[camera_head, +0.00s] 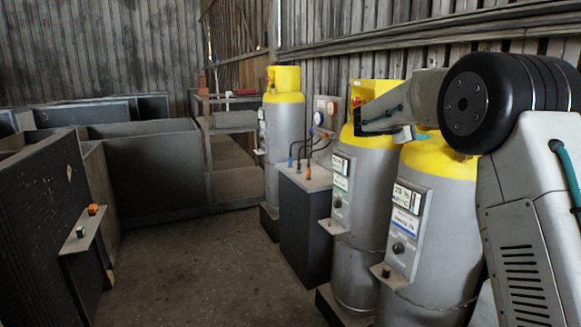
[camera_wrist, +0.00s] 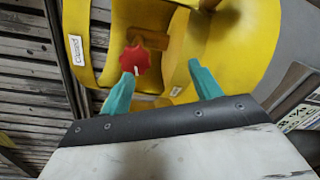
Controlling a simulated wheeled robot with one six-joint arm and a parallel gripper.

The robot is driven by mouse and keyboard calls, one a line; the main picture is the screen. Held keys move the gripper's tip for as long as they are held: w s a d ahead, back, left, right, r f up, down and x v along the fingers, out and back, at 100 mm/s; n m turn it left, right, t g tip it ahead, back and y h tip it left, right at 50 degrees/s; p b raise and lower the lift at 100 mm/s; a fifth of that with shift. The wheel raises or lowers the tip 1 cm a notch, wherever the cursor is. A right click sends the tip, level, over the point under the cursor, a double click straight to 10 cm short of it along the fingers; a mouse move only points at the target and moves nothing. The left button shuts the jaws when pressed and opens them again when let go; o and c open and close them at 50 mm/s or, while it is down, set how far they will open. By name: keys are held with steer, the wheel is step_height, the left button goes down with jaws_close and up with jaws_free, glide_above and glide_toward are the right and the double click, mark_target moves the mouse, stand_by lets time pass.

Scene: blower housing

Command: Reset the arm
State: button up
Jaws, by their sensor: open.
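My gripper (camera_wrist: 161,70) is open, its two teal fingers apart with nothing held between them. In the wrist view a red knob (camera_wrist: 134,60) shows inside a yellow cylinder collar (camera_wrist: 240,45). The left fingertip appears just below the knob; I cannot tell whether they touch. In the head view my arm reaches in from the right, and a teal part of my gripper (camera_head: 421,135) shows at the yellow top of the nearest grey cylinder (camera_head: 440,220). The fingertips are hard to make out there.
A second cylinder (camera_head: 362,215) stands close beside the nearest one, and a third (camera_head: 284,135) farther back. A dark cabinet (camera_head: 305,235) with hoses stands between. Dark panels (camera_head: 150,165) line the left. The floor (camera_head: 195,265) in the middle is clear. A "Closed" label (camera_wrist: 76,48) is on the collar.

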steer(key=s+a+f+m+g+y, duration=0.25)
steer(key=s+f+g+y, duration=0.2)
steer(key=s+f, duration=0.7)
steer(key=s+a+f+m+y, duration=0.1)
steer(key=s+a, duration=0.4)
steer(key=s, duration=0.9)
steer(key=s+a+f+m+y, duration=0.2)
steer(key=s+a+y, duration=0.4)
steer(key=s, duration=0.9)
steer(key=s+a+f+m+y, duration=0.2)
steer(key=s+a, duration=0.4)
steer(key=s, duration=0.8)
steer(key=shift+s+m+y, duration=0.4)
steer(key=shift+m+y, duration=0.45)
steer(key=shift+y, duration=0.4)
